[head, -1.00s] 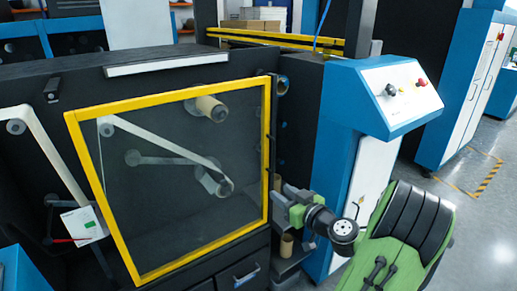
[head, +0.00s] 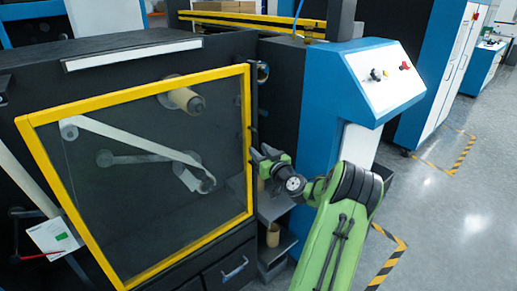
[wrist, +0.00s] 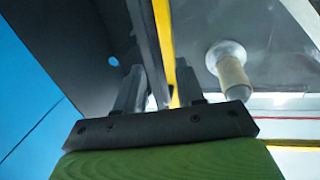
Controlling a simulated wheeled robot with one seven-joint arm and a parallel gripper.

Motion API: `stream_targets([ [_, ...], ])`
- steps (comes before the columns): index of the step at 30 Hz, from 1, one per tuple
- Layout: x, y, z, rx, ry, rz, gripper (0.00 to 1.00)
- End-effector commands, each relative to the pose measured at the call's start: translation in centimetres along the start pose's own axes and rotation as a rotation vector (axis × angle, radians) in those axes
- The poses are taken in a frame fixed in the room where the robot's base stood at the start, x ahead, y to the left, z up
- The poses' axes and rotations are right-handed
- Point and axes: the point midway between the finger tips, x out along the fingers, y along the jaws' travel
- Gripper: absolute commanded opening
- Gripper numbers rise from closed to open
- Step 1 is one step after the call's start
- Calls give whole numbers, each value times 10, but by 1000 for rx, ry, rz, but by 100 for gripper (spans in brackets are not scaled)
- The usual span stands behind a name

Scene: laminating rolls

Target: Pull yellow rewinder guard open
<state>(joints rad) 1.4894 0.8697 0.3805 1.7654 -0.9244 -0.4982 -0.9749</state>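The yellow rewinder guard (head: 247,110) is a yellow-edged frame with a clear pane on the dark machine front. It looks closed, flat over the rollers. My gripper (head: 262,153) is at the guard's right edge, around mid-height. In the wrist view, the yellow frame edge (wrist: 164,35) and a dark bar (wrist: 145,45) beside it run down between the two fingers of my gripper (wrist: 158,85). The fingers stand apart, with a gap showing, and do not look clamped. Contact with the bar cannot be made out.
Behind the pane are a cardboard core (head: 185,98) and a web over rollers. Below are a drawer with a handle (head: 235,268) and a shelf with a brown core (head: 272,235). A blue control cabinet (head: 325,120) stands close right of my gripper. Grey floor (head: 450,225) is open at right.

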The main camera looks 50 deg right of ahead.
Motion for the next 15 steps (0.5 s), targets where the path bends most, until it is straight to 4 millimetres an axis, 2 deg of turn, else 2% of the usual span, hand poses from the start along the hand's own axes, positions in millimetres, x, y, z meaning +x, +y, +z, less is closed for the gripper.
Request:
stream_targets([
  [4, 13, 0, 0, 1, 0, 0, 38],
  [11, 14, 0, 1, 2, -1, 1, 38],
  [15, 14, 0, 1, 1, -1, 1, 18],
])
